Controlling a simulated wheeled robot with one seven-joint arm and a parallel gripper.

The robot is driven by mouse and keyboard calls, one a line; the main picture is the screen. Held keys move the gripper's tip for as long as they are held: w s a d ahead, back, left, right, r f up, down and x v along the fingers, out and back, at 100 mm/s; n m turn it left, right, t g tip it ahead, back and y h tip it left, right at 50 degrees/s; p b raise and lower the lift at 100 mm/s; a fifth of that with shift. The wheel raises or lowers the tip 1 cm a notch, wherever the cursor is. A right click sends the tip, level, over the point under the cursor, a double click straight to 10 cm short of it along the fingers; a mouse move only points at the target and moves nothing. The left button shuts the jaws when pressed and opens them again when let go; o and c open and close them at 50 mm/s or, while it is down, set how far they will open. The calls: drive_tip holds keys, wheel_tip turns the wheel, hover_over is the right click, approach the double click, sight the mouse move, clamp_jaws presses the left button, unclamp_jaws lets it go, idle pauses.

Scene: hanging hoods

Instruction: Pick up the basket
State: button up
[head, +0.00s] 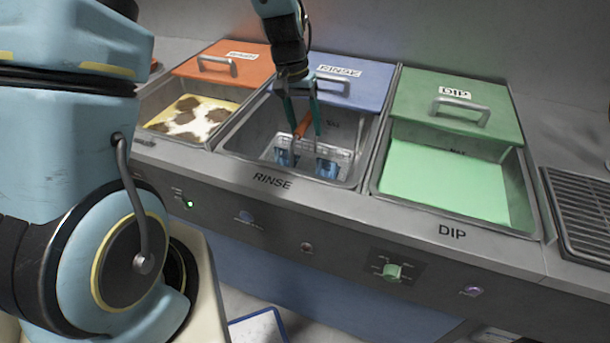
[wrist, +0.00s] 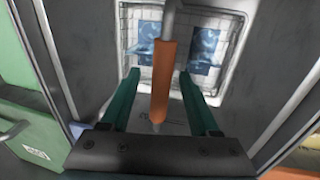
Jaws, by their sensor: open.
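The basket (head: 338,157) is a wire basket inside the middle sink, marked RINSE, with blue patterned pieces (head: 327,168) in it. Its orange handle grip (head: 303,124) stands up on a metal rod. In the wrist view the basket (wrist: 177,82) lies below, and the orange grip (wrist: 162,80) runs between my fingers. My gripper (head: 303,146) is open and reaches down into the rinse sink, with one green finger on each side of the grip. In the wrist view my gripper (wrist: 160,80) shows gaps on both sides of the grip.
The rinse sink's blue lid (head: 345,92) is slid back. On the left is a sink with an orange lid (head: 225,62) and brown-spotted foam. On the right is the DIP sink with a green lid (head: 455,105) and green liquid (head: 445,180). A grated rack (head: 585,210) stands far right.

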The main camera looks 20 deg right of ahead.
drive_tip(key=shift+s+d+f+p, duration=0.1)
drive_tip(key=shift+f+p, duration=0.05)
drive_tip(key=shift+f, duration=0.7)
drive_tip(key=shift+s+d+f+p, duration=0.1)
drive_tip(key=shift+f+p, duration=0.05)
drive_tip(key=shift+f, duration=0.7)
clamp_jaws()
drive_tip(key=shift+r, duration=0.1)
